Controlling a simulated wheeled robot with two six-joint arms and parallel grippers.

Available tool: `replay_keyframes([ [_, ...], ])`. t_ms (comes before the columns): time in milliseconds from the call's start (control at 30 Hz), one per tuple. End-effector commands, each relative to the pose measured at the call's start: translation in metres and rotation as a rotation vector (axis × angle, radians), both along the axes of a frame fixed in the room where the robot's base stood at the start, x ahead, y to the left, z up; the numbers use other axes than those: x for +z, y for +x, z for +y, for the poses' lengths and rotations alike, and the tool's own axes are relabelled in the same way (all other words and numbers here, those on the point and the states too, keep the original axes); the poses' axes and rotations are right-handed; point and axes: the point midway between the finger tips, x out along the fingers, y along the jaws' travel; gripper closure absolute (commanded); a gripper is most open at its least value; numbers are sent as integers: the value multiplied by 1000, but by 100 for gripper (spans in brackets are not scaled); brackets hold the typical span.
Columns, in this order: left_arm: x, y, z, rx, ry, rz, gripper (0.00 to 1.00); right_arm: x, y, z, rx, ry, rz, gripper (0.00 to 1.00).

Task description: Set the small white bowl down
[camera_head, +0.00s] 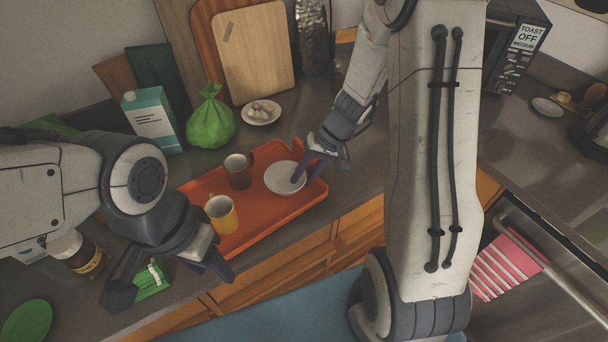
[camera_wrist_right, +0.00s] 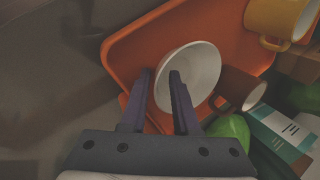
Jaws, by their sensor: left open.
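The small white bowl (camera_head: 280,180) is over the right part of the orange tray (camera_head: 262,222). My right gripper (camera_head: 306,172) is at the bowl's right rim, one finger inside and the other outside. In the right wrist view the two fingers (camera_wrist_right: 160,78) straddle the near wall of the bowl (camera_wrist_right: 200,75), with a narrow gap between them. Whether the bowl's base touches the tray is hidden. My left gripper (camera_head: 172,275) is open and empty at the lower left, in front of the tray.
A yellow mug (camera_head: 222,215) and a brown mug (camera_head: 238,172) stand on the tray, left of the bowl. A green bag (camera_head: 210,122), a teal carton (camera_head: 152,120) and a small plate (camera_head: 261,112) stand behind. A green packet (camera_head: 152,279) lies near my left gripper.

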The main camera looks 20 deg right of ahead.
Motion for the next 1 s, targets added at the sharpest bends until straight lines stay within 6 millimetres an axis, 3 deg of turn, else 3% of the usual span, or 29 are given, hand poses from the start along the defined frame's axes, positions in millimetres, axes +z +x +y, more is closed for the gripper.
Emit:
replay_keyframes([
  [300, 1, 0, 0, 0, 0, 0, 50, 1, 0, 0, 0, 0, 0, 63],
  [467, 6, 0, 0, 0, 0, 0, 50, 11, 0, -3, -1, 0, -4, 63],
  [800, 9, 0, 0, 0, 0, 0, 50, 75, -7, -34, -2, -1, -7, 63],
  [1000, 9, 0, 0, 0, 0, 0, 50, 102, -11, -47, -2, 0, -4, 63],
])
